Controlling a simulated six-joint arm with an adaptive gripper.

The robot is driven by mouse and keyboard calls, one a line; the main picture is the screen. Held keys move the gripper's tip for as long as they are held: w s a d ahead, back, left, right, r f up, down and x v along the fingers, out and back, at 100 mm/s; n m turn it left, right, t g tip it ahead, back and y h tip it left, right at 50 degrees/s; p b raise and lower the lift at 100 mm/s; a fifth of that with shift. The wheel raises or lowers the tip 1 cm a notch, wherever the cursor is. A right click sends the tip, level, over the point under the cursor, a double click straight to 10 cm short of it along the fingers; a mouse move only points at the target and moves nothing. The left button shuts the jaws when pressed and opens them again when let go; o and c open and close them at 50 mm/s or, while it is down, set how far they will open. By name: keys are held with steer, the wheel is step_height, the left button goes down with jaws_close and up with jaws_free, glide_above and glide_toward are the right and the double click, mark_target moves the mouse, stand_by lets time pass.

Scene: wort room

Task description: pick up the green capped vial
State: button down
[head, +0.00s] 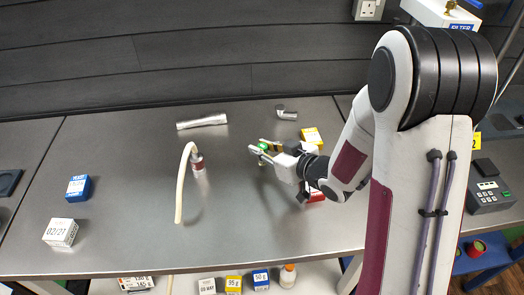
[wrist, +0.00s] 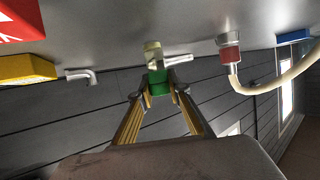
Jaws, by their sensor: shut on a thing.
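The green capped vial shows in the head view (head: 262,147) at the end of my gripper (head: 262,153), over the middle of the metal bench (head: 130,160). In the wrist view the vial's green cap (wrist: 158,82) sits between my fingertips (wrist: 160,95), with its pale yellowish clear body (wrist: 152,52) beyond them. My gripper is shut on the vial at the cap. I cannot tell whether the vial's base touches the bench. My arm reaches in from the right.
A fitting with a red band and pale hose (head: 198,163) stands left of my gripper. A metal tube (head: 202,121) and a small elbow (head: 286,113) lie behind. A yellow box (head: 311,136) and a red box (head: 315,195) are close to my wrist. Blue (head: 78,188) and white (head: 61,233) boxes stand far left.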

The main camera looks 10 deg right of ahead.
mark_target(262, 145)
steer(key=shift+r, duration=4.35)
